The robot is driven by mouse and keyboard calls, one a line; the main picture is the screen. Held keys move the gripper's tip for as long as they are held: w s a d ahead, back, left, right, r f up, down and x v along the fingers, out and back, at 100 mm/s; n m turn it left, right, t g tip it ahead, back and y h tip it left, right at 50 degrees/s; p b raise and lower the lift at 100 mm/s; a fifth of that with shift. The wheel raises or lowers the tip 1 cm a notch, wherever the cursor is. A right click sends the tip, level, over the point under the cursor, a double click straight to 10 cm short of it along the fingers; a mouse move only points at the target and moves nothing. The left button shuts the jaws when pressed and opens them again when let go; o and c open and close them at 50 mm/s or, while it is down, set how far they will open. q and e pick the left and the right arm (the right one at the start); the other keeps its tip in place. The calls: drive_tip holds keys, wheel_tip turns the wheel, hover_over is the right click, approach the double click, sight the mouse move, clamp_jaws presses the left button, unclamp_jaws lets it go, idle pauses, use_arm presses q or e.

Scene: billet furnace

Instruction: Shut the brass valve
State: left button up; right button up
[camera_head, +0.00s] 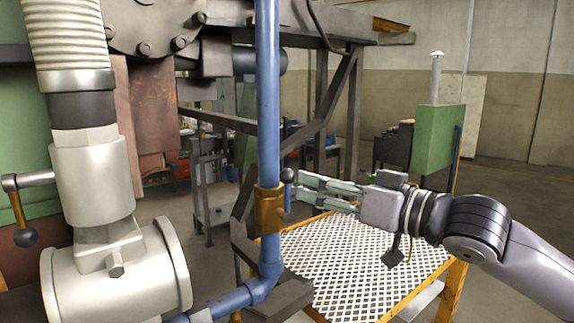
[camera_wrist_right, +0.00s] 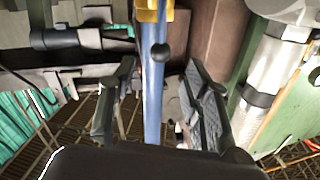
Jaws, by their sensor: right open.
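The brass valve (camera_head: 270,208) sits on an upright blue pipe (camera_head: 268,110) left of centre in the head view. Its lever carries a dark ball knob (camera_head: 287,175) at the valve's right side. My right gripper (camera_head: 303,187) is open, its fingertips pointing left, just right of the knob. In the right wrist view the brass valve (camera_wrist_right: 153,10) is at the top edge, and the knob (camera_wrist_right: 160,52) shows between the spread fingers of my right gripper (camera_wrist_right: 158,70). I cannot tell whether either finger touches the knob. My left gripper is not in view.
A large pale metal valve (camera_head: 92,185) with its own ball-ended handle (camera_head: 25,237) stands at the left. A yellow-framed platform with white grating (camera_head: 350,265) lies below my right arm. A dark steel frame (camera_head: 353,110) stands behind. A green cabinet (camera_head: 437,140) is at the back right.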

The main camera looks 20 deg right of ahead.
sight(294, 177)
drive_tip(key=p+x, duration=0.2)
drive_tip(key=x, duration=0.4)
drive_tip(key=shift+w+a+r+p, duration=0.1)
drive_tip(key=shift+w+a+p, duration=0.1)
drive_tip(key=shift+w+p, duration=0.1)
drive_tip(key=shift+w+a, duration=0.35)
drive_tip(key=shift+w, duration=0.15)
drive_tip(key=shift+c, duration=0.4)
clamp_jaws()
